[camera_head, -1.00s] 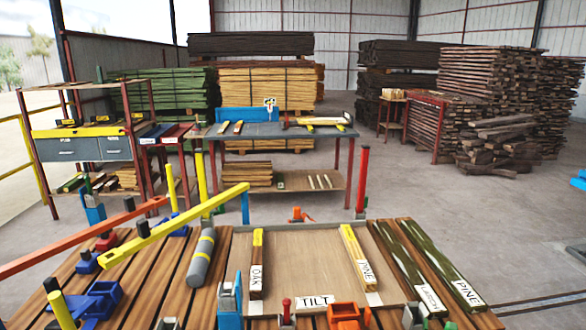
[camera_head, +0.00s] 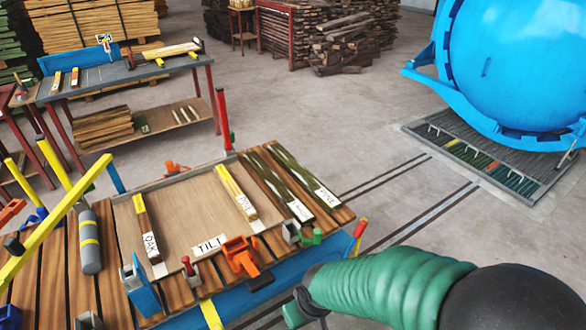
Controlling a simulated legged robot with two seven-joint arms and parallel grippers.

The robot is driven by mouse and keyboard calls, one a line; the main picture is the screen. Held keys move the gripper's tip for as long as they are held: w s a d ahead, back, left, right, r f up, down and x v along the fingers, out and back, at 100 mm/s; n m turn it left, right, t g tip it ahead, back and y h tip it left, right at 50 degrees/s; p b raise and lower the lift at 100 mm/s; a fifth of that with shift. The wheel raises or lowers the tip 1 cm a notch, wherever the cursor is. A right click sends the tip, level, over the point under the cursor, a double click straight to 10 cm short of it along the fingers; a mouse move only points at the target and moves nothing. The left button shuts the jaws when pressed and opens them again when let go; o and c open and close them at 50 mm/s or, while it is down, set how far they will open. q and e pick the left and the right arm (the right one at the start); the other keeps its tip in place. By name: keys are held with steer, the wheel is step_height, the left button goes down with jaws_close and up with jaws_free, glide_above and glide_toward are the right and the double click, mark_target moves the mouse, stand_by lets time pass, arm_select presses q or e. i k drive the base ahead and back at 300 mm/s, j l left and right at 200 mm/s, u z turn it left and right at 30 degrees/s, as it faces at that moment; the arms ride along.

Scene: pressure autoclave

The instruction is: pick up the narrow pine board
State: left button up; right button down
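A yellow board (camera_head: 235,191) labelled PINE lies on the right part of the pale tray (camera_head: 186,205) on the slatted table. A dark green-streaked board (camera_head: 302,177) also labelled PINE lies at the table's right edge, beside a similar board (camera_head: 275,182) labelled LARCH. A yellow-and-brown board (camera_head: 147,227) labelled OAK lies on the tray's left part. My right arm, in a green ribbed sleeve, comes in at the bottom right, in front of the table and apart from the boards. Its gripper (camera_head: 308,304) is dark, partly hidden and unclear. My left gripper is out of view.
A blue autoclave (camera_head: 515,60) stands at right. Open floor lies between it and the table.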

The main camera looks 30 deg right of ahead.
mark_target(319, 190)
steer(key=i+l+u, duration=0.15)
steer(key=l, duration=0.5)
steer(key=i+l+u, duration=0.15)
steer(key=l, duration=0.55)
steer(key=i+l+u, duration=0.1)
steer(key=i+l, duration=0.15)
steer(key=l, duration=0.45)
steer(key=i+l+u, duration=0.15)
steer(key=l, duration=0.6)
steer(key=l+u, duration=0.15)
steer(key=l, duration=0.55)
